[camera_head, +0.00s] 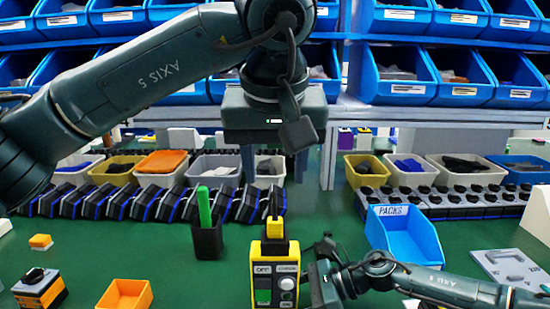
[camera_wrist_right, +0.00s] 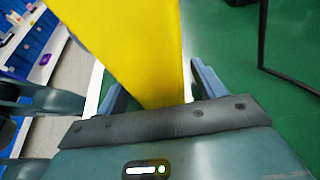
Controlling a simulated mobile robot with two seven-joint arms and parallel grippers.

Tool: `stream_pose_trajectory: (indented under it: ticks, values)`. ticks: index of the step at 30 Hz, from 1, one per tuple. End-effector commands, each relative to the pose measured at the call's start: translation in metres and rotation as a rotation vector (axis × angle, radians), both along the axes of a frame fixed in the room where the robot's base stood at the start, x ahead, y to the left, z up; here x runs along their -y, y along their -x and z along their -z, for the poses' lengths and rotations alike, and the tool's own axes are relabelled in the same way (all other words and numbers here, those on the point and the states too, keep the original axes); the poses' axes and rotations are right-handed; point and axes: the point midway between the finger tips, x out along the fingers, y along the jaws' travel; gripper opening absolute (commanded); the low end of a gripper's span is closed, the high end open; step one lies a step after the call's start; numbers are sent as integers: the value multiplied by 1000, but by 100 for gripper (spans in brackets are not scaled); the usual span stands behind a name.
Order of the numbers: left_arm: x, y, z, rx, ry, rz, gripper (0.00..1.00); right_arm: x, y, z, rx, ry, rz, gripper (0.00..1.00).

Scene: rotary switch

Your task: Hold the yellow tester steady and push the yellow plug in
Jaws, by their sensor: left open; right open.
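The yellow tester (camera_head: 257,283), with a light front panel marked OFF and a green display, stands upright at the front centre in the head view. The yellow plug (camera_head: 275,229) stands upright at its top, above a black part; how deep it sits I cannot tell. My left gripper (camera_head: 284,130) is open and well above the plug, its fingers partly hidden. My right gripper (camera_head: 316,283) is open at the tester's right side. In the right wrist view the tester's yellow body (camera_wrist_right: 130,45) lies between the fingers; contact cannot be made out.
A black cup (camera_head: 207,241) with a green pen stands left of the tester. An orange tray (camera_head: 125,295) is at the front left. A blue PACKS bin (camera_head: 408,238) stands to the right. Rows of dark switches and several small bins line the back of the green table.

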Motion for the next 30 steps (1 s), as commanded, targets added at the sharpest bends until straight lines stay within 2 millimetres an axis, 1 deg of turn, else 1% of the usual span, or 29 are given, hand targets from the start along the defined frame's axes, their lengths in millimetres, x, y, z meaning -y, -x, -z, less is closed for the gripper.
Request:
stream_pose_trajectory:
  ticks: [5, 8, 11, 18, 21, 25, 30]
  values:
    - [0, 0, 0, 0, 0, 0, 48, 1, 0, 0, 0, 0, 1, 69]
    - [0, 0, 0, 0, 0, 0, 48, 8, 0, -3, -1, 0, 1, 69]
    - [0, 0, 0, 0, 0, 0, 48, 22, 0, -9, 0, 0, 3, 69]
    - [0, 0, 0, 0, 0, 0, 48, 70, 0, -29, 0, 1, 3, 69]
    - [0, 0, 0, 0, 0, 0, 48, 87, 0, -36, 1, 1, 4, 69]
    - [0, 0, 0, 0, 0, 0, 48, 103, 0, -42, -1, 1, 2, 69]
    - [0, 0, 0, 0, 0, 0, 48, 110, 0, -47, 0, 0, 0, 69]
